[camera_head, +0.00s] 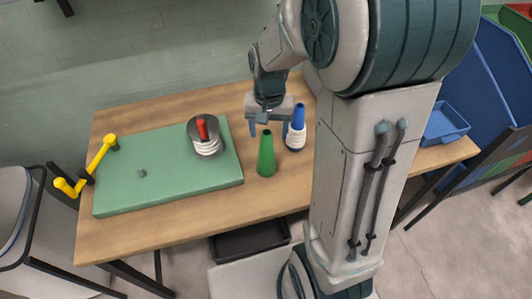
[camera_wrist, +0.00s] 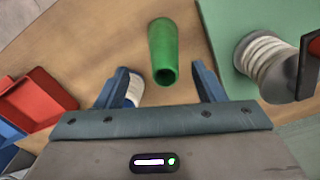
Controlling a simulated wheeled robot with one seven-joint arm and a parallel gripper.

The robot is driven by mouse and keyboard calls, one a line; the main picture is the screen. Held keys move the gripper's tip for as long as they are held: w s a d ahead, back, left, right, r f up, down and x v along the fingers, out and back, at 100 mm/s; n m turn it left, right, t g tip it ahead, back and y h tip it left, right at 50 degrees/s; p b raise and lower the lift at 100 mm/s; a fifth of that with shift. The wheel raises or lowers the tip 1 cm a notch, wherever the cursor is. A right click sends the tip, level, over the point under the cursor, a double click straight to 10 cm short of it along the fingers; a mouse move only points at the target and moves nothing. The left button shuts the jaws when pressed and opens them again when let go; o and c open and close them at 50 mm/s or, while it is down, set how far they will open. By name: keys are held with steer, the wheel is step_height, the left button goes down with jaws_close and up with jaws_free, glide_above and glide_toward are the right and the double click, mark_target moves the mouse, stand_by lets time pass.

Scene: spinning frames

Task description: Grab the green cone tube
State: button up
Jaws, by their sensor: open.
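The green cone tube (camera_head: 266,155) stands upright on the wooden table, just right of the green mat's edge. It also shows in the wrist view (camera_wrist: 163,52), ahead of my gripper and between the lines of its two fingers, with its open top end facing me. My gripper (camera_head: 268,131) is open and empty, pointing down behind the tube in the head view. In the wrist view its blue fingers (camera_wrist: 165,82) are spread apart. I cannot tell from the pictures whether a finger touches the tube.
A blue cone with white yarn (camera_head: 296,130) stands close to the right of the tube. A grey holder with a red spindle and white yarn (camera_head: 204,138) sits on the green mat (camera_head: 165,190). A red bin (camera_wrist: 38,100) shows left in the wrist view. The table front (camera_head: 190,225) is clear.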

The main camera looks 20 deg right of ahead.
mark_target(267, 142)
steer(key=shift+w+a+f+p, duration=0.1)
steer(key=shift+a+f+p, duration=0.1)
steer(key=shift+f, duration=1.15)
steer(key=shift+w+a+f+p, duration=0.1)
steer(key=shift+f+p, duration=0.1)
steer(key=shift+f, duration=1.1)
steer(key=shift+d, duration=0.1)
steer(key=c, duration=1.3)
